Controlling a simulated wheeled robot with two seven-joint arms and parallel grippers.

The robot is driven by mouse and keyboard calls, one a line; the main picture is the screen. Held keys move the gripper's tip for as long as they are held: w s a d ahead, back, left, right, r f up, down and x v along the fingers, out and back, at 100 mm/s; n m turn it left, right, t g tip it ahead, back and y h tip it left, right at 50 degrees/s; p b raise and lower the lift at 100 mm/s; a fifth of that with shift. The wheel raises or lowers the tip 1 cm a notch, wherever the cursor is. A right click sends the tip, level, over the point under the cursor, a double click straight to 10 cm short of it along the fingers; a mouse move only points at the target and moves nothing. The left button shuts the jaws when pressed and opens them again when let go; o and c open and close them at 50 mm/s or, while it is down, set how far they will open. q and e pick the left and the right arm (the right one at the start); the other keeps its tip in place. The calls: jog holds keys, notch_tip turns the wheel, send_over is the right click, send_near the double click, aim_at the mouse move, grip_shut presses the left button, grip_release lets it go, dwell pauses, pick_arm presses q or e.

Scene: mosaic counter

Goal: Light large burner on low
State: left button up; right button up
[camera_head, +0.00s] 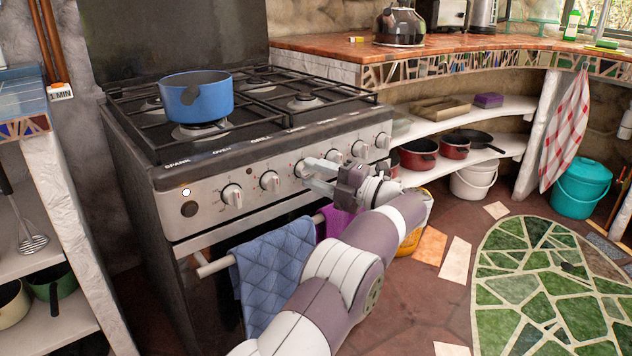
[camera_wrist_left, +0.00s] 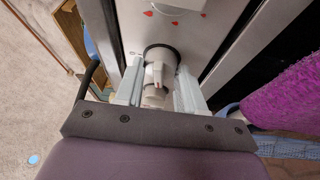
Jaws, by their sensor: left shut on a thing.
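The black and steel gas stove (camera_head: 240,160) stands at left centre with a row of white control knobs along its front panel. My left gripper (camera_head: 314,176) is at the panel, shut on the third knob from the left (camera_head: 301,168), which it partly hides. In the left wrist view my fingers (camera_wrist_left: 158,92) lie on either side of this knob (camera_wrist_left: 157,74); red marks show on the panel above it. A blue pot (camera_head: 195,97) sits over the front left burner (camera_head: 200,130); I see no flame there. My right gripper is not in view.
A blue quilted towel (camera_head: 270,270) and a purple cloth (camera_head: 333,222) hang on the oven rail below my gripper. A kettle (camera_head: 400,25) stands on the counter at right. Shelves with pots are beneath it. The floor at right is mostly open.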

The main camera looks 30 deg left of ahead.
pick_arm(q)
jog(key=n+h+b, duration=0.1)
jog(key=n, duration=0.3)
jog(key=shift+r+h, duration=0.1)
jog(key=shift+h, duration=0.3)
jog(key=shift+r+n+t+h+b, duration=0.2)
jog(key=shift+n+t+h+b, duration=0.5)
jog(key=shift+n, duration=0.9)
jog(key=shift+b, duration=0.3)
jog(key=o, duration=1)
jog(key=shift+o, duration=0.2)
jog(key=d+r+p, duration=0.2)
jog(key=d+p, duration=0.4)
jog(key=d, duration=0.6)
jog(key=shift+s+d+r+p, duration=0.2)
jog(key=shift+s+r+p, duration=0.05)
jog(key=shift+r+p, duration=0.1)
grip_shut()
